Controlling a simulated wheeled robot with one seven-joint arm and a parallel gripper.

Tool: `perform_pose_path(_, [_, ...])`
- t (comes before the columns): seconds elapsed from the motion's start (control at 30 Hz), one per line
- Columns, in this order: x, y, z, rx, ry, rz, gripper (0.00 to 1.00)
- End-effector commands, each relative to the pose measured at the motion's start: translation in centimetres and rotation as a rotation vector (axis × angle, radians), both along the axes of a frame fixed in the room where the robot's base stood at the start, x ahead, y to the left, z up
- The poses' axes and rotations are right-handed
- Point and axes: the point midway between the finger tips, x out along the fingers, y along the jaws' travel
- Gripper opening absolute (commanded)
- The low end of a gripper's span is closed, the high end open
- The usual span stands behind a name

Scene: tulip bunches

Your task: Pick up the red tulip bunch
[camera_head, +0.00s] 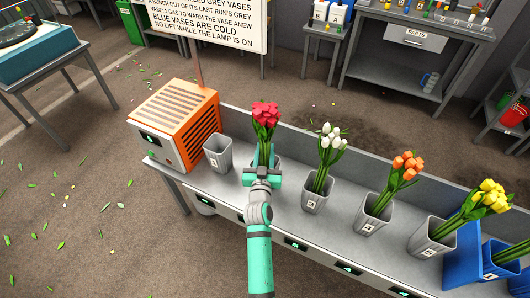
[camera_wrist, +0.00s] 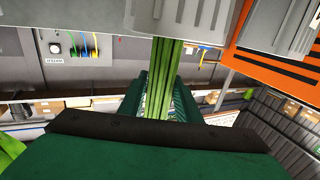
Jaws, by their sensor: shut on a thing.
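The red tulip bunch (camera_head: 265,114) stands upright with its red heads above my gripper (camera_head: 263,170) in the head view. My gripper is shut around its green stems, which also show between the jaws in the wrist view (camera_wrist: 164,85). A grey vase lies mostly hidden behind the gripper.
An empty-looking grey vase (camera_head: 217,152) and an orange heater box (camera_head: 178,122) stand to the left on the bench (camera_head: 285,212). To the right are white tulips (camera_head: 330,138), orange tulips (camera_head: 408,163) and yellow tulips (camera_head: 490,198) in vases. A sign (camera_head: 205,22) hangs behind.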

Motion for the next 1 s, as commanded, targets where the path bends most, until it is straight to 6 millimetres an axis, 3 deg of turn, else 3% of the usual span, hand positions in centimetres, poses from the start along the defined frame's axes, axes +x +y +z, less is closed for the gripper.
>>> perform_pose_path(0.27, [0.0,0.1,5.2,0.0,-0.008,0.002,0.0])
perform_pose_path(0.6, [0.0,0.1,13.5,-0.001,-0.008,0.002,0.0])
perform_pose_path(0.8, [0.0,0.1,16.2,-0.001,-0.006,0.002,0.0])
perform_pose_path(1.0, [0.0,0.1,17.1,-0.001,-0.004,0.002,0.0])
